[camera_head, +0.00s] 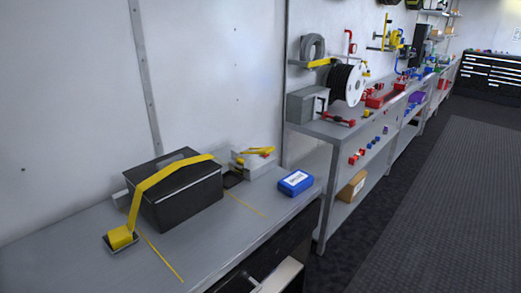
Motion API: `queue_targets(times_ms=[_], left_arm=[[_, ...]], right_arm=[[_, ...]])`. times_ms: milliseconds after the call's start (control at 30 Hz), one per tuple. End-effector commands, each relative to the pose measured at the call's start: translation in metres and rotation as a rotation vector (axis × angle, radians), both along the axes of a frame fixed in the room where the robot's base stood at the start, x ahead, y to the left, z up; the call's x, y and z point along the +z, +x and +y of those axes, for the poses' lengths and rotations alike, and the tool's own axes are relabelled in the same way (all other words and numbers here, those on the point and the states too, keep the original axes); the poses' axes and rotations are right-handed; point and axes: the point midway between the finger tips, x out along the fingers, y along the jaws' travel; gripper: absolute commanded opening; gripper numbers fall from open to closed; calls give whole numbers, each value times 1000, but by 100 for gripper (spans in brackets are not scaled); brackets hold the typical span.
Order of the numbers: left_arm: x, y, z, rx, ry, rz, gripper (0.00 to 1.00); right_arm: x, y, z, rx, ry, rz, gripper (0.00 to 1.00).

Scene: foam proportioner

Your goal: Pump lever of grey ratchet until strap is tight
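A yellow strap (150,181) runs over a black box (190,203) on the grey workbench. Its left end comes down to a yellow block (120,237) on a dark plate. Behind the right side of the box sits a small grey device (256,168), which looks like the grey ratchet, with a yellow lever (260,151) lying nearly flat on top. The strap's right end goes down behind the box towards it, and the join is too small to make out. I cannot tell how tight the strap is. Neither of my grippers is in view.
A blue labelled box (295,183) lies right of the ratchet near the bench (225,240) edge. Thin yellow lines mark the bench top. A second bench with a cable reel (347,84) and a grey box (306,104) stands beyond. Dark floor (430,200) is clear at right.

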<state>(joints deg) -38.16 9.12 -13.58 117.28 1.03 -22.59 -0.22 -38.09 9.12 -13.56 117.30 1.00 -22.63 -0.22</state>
Motion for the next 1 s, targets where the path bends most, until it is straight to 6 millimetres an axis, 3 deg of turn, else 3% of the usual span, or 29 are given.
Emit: queue_targets(times_ms=[733,1000], left_arm=[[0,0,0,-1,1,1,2],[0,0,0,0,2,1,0]], right_arm=[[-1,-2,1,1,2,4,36],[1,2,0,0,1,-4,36]])
